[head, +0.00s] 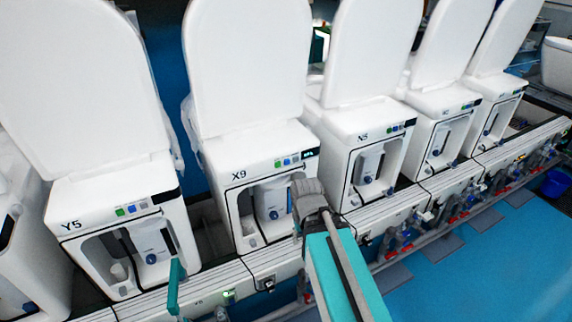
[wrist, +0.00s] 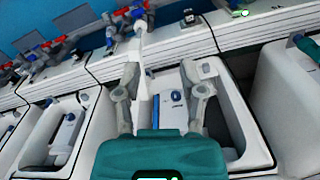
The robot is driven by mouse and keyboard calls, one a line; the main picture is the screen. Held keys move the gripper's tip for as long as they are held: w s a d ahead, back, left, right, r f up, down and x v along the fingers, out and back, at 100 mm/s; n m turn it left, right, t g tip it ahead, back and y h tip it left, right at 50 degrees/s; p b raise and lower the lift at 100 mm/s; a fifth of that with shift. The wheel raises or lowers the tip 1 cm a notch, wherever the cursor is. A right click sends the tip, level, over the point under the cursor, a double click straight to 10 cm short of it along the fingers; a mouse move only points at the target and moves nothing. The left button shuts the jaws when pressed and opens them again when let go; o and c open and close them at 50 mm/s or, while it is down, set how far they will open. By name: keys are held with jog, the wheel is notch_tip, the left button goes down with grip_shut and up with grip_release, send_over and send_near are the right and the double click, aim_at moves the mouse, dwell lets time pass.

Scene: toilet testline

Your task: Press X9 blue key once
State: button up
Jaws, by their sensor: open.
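The X9 unit (head: 225,160) is a white toilet test stand with its lid raised, left of centre in the head view. Its front panel has a small row of keys: a green key (head: 278,164), the blue key (head: 286,162) and a grey one, beside a dark display (head: 309,154). My gripper (head: 306,186) is in front of X9's lower right side, below the display and apart from the blue key. In the wrist view my gripper (wrist: 160,68) has its two fingers spread with nothing between them. The keys cannot be made out in the wrist view.
Unit Y5 (head: 100,195) stands to the left and unit N5 (head: 345,120) to the right, with similar keys. A white rail (head: 225,283) with valves runs along the front. A teal lever (head: 175,285) sticks up before Y5. Blue floor (head: 470,270) is open at right.

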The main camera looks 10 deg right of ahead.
grip_shut()
jog(key=shift+a, duration=0.1)
dwell(1.1)
